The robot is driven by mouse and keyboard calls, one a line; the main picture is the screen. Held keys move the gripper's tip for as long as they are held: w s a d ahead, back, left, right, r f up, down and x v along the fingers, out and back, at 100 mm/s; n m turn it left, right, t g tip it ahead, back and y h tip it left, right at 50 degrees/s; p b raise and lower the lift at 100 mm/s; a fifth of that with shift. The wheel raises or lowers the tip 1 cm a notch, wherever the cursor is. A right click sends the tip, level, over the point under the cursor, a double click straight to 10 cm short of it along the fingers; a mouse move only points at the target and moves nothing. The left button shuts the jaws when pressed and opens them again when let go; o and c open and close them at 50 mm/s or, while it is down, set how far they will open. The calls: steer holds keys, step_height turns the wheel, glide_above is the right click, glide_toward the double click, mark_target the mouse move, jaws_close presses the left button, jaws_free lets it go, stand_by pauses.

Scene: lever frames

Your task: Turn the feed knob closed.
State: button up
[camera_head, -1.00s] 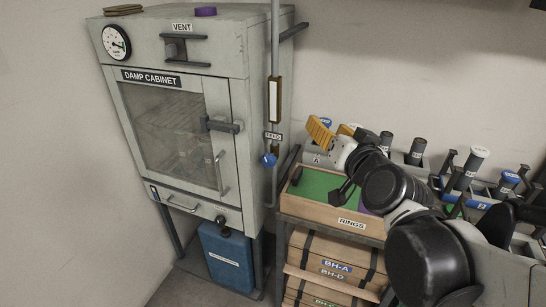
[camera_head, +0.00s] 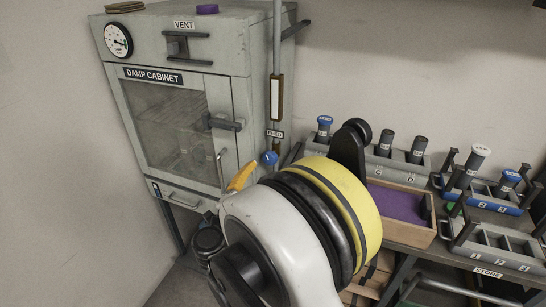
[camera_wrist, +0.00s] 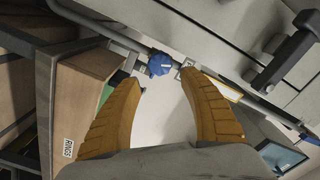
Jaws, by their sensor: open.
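The feed knob (camera_head: 269,158) is a small blue knob on the vertical pipe at the right side of the damp cabinet, below the FEED label (camera_head: 275,134). In the wrist view the blue knob (camera_wrist: 160,64) sits between and just beyond the tips of my gripper (camera_wrist: 161,79). The two ribbed yellow fingers are spread apart and empty, with no contact visible. In the head view one yellow finger (camera_head: 241,177) shows left of and below the knob. My arm hides the rest of the gripper and the lower pipe.
The damp cabinet (camera_head: 236,93) stands left of the pipe, with a projecting door handle (camera_head: 226,124). A wooden box with a purple lining (camera_head: 396,203) and racks of dark tubes (camera_head: 418,150) stand on the bench at right. Wooden boxes show beside my left finger in the wrist view.

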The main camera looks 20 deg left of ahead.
mark_target(270, 160)
steer(key=w+b, duration=0.1)
steer(key=w, duration=0.5)
steer(key=w+b, duration=0.1)
steer(key=w, duration=0.2)
steer(key=shift+w+d+b, duration=0.2)
steer(key=shift+d+b, duration=0.1)
steer(key=shift+d, duration=0.1)
steer(key=c, duration=0.9)
